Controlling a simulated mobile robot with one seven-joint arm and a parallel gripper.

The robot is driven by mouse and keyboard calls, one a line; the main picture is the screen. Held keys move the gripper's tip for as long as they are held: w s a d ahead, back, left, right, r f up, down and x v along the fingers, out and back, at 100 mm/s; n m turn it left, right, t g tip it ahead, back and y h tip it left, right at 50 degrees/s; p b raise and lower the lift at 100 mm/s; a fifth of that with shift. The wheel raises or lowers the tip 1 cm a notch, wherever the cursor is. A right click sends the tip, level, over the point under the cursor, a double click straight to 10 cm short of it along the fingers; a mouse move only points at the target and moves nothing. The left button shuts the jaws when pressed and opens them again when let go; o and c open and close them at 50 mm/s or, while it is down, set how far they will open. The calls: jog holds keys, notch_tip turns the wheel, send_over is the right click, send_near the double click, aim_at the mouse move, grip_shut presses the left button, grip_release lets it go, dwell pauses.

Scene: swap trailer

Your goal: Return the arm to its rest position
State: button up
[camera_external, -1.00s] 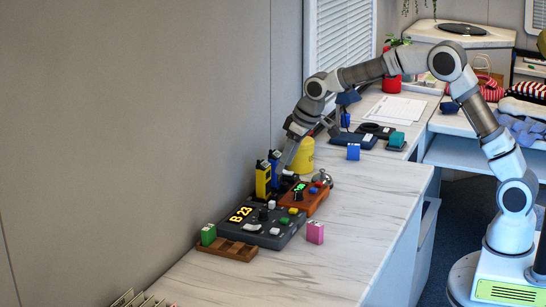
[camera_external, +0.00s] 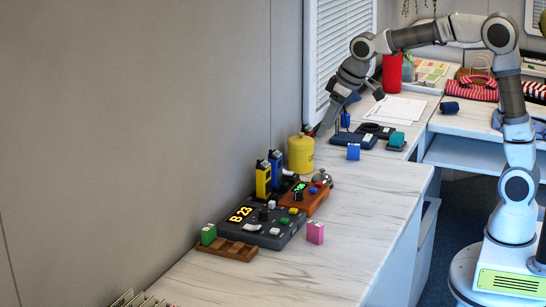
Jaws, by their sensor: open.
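My arm rises from its white base at the right and bends over the counter (camera_external: 345,235). My gripper (camera_external: 326,131) hangs at its end, pointing down and left, behind and to the right of the yellow canister (camera_external: 301,154). The fingers are small and dark against the wall and blinds. I see nothing held in them; they look open. They are clear of the devices on the counter.
A dark console (camera_external: 255,225), an orange-brown box (camera_external: 305,199), yellow and blue radios (camera_external: 263,179), a green block (camera_external: 208,234) and a pink block (camera_external: 315,232) stand on the counter. The counter's front right is bare.

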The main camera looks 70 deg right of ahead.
jog(key=s+a+r+p, duration=0.1)
jog(key=s+r+p, duration=0.2)
jog(key=s, duration=1.1)
jog(key=s+r+p, duration=0.2)
jog(key=s+r, duration=0.1)
jog(key=s, duration=1.1)
jog(key=shift+s+a+t+p, duration=0.2)
jog(key=shift+a+t+p, duration=0.2)
jog(key=shift+r, duration=0.1)
jog(key=shift+c, duration=0.2)
